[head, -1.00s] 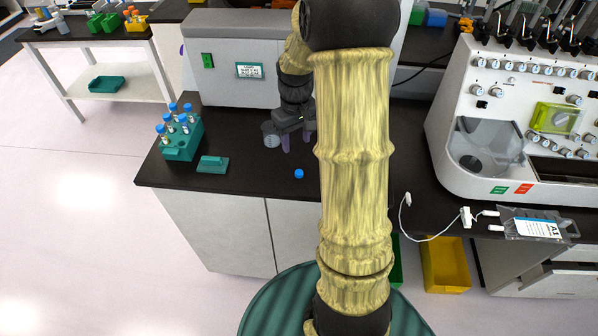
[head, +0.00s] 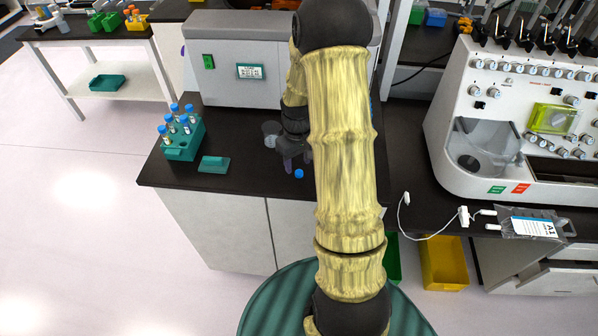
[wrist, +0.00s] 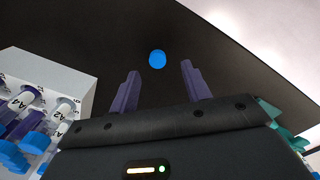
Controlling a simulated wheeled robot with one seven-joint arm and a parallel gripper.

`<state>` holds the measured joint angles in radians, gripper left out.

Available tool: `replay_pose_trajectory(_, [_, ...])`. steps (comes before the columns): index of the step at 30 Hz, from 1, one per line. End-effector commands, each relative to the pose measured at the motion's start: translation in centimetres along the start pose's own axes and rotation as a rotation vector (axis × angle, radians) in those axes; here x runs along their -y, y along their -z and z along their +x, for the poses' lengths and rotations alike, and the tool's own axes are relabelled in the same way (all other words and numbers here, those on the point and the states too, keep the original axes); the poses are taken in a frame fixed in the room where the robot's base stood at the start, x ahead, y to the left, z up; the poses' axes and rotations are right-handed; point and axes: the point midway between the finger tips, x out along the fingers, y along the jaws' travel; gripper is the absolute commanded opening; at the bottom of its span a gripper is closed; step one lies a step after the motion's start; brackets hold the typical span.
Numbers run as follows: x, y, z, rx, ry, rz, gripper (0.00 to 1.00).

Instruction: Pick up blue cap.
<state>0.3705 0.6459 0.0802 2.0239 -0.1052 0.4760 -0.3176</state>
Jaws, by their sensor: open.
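The small blue cap (head: 299,174) lies by itself on the black bench top, near its front edge. In the wrist view the blue cap (wrist: 157,59) sits beyond the fingertips, roughly midway between them and clear of both. My gripper (head: 297,162) is open and empty, low over the bench just behind the cap in the head view. Its two purple fingers (wrist: 158,84) are spread apart in the wrist view. My yellow-sleeved arm hides the bench to the right of the cap.
A teal rack (head: 182,139) of blue-capped tubes and a teal block (head: 214,164) stand left on the bench. A grey machine (head: 238,72) stands behind. A clear cup (head: 271,130) is close to my gripper. The bench between block and cap is clear.

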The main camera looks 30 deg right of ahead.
Motion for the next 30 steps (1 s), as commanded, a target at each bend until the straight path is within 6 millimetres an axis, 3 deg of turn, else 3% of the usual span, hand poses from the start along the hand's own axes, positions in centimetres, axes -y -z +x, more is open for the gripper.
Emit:
replay_pose_trajectory(9, [-0.3, -0.2, 3.5, 0.001, 0.000, -0.001, 0.48])
replay_pose_trajectory(25, [-0.3, -0.2, 3.6, 0.000, -0.001, 0.000, 0.48])
replay_pose_trajectory(26, [-0.3, -0.2, 3.6, 0.000, -0.001, 0.000, 0.46])
replay_pose_trajectory(30, [-0.3, -0.2, 3.6, 0.000, -0.001, 0.000, 0.18])
